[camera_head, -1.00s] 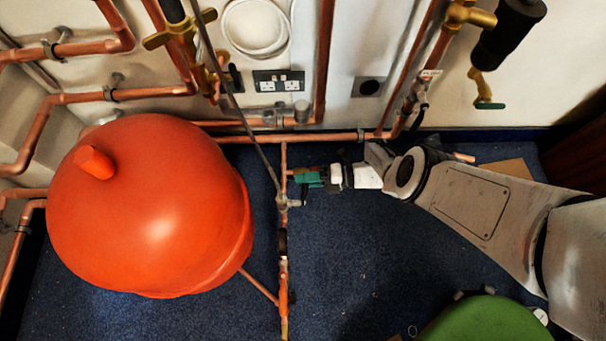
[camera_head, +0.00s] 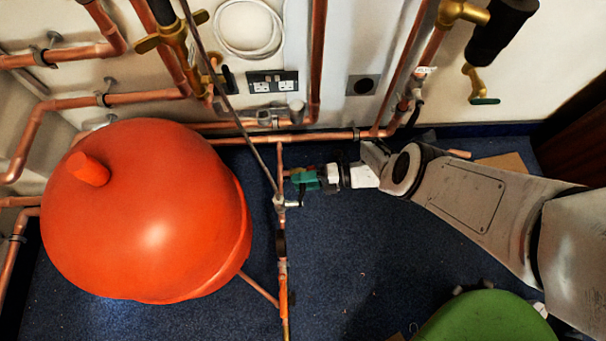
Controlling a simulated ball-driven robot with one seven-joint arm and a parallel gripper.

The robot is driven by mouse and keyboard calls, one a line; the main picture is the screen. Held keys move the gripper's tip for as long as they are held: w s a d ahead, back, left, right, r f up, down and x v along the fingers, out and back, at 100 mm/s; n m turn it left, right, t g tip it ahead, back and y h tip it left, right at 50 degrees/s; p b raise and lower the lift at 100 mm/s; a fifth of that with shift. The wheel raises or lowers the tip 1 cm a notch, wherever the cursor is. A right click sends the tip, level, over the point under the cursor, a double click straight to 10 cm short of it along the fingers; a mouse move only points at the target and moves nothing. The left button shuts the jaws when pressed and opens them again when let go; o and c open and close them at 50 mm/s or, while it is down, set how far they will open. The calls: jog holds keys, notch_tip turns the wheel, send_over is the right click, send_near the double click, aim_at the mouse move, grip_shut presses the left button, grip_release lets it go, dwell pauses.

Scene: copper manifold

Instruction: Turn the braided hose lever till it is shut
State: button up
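The grey braided hose (camera_head: 233,107) runs down from the top to a small silver valve (camera_head: 280,202) on a vertical copper pipe. A short light-coloured lever (camera_head: 293,204) appears to point right from this valve. My gripper (camera_head: 297,178), with green and white parts, points left just above the lever, close to the copper pipe. The fingertips are small and partly lost against the pipe, so I cannot tell whether they are open or touch the lever.
A large orange-red vessel (camera_head: 145,215) stands left of the pipe. A horizontal copper pipe (camera_head: 325,136) runs along the wall behind my gripper. An orange handle (camera_head: 284,298) sits lower on the vertical pipe. A green rounded object (camera_head: 485,318) is at the bottom right. Blue carpet (camera_head: 350,260) is clear between.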

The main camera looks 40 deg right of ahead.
jog(key=v, duration=1.1)
jog(key=shift+p, duration=0.3)
jog(key=shift+a, duration=0.1)
